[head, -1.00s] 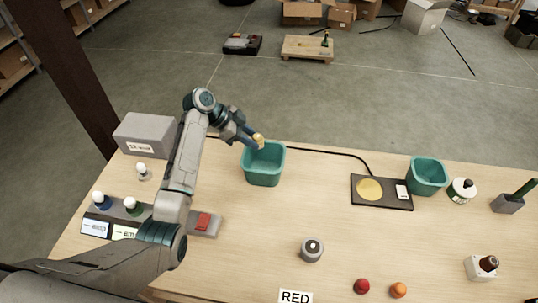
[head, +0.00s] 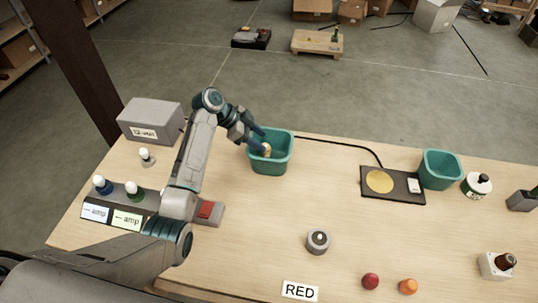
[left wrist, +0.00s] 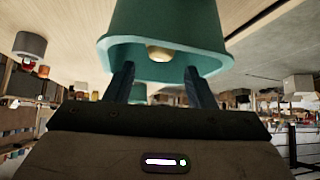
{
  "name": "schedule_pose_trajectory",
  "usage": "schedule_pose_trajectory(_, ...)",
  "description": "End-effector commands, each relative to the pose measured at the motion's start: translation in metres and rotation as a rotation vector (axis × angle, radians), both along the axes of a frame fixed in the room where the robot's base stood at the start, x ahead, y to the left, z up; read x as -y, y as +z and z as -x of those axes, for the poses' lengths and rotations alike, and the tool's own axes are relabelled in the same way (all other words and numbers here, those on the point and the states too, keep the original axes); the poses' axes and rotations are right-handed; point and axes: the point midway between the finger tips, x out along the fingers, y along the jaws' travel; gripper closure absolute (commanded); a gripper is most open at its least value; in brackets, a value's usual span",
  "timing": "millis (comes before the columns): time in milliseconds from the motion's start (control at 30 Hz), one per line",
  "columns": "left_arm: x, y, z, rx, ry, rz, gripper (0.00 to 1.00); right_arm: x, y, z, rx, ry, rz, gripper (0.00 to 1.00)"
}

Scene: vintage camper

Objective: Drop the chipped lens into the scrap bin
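A small amber-yellow piece, which I take for the chipped lens (head: 266,151), shows inside the mouth of the left teal bin (head: 271,165). My left gripper (head: 261,141) reaches over the bin's left rim with its fingers spread. In the left wrist view, the two fingers (left wrist: 158,80) stand apart with nothing between them. The pale lens (left wrist: 158,53) is beyond the fingertips, within the opening of the bin (left wrist: 185,25). I cannot tell whether it is falling or resting. No chip is visible at this size. My right gripper is not in view.
A second teal bin (head: 440,171) stands at the right beside a black scale (head: 393,186). A grey box (head: 150,121) and a lamp rack (head: 125,205) are at the left. A grey cylinder (head: 318,242) stands mid-table. Red (head: 371,281) and orange (head: 408,286) pieces lie near the front.

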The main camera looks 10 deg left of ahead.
Motion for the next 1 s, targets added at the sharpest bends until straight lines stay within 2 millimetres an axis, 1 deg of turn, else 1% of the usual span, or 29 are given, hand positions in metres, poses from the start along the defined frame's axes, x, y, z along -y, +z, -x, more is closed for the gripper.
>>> schedule_pose_trajectory(300, 0.000, 0.000, 0.000, 0.000, 0.000, 0.000, 0.42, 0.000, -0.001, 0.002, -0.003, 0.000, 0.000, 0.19)
schedule_pose_trajectory(467, -0.010, 0.008, 0.001, 0.003, 0.001, -0.002, 0.42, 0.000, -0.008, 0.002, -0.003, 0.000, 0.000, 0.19)
schedule_pose_trajectory(567, -0.023, 0.019, 0.004, 0.004, 0.001, -0.004, 0.42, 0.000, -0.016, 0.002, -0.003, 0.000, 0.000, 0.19)
schedule_pose_trajectory(800, -0.054, 0.055, 0.011, 0.004, 0.000, -0.003, 0.42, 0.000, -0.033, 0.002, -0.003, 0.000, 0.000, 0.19)
schedule_pose_trajectory(900, -0.064, 0.067, 0.013, 0.003, 0.001, -0.002, 0.42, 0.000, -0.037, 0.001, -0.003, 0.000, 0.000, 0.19)
schedule_pose_trajectory(1000, -0.070, 0.074, 0.015, 0.000, 0.001, -0.002, 0.42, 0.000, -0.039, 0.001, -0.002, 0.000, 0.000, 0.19)
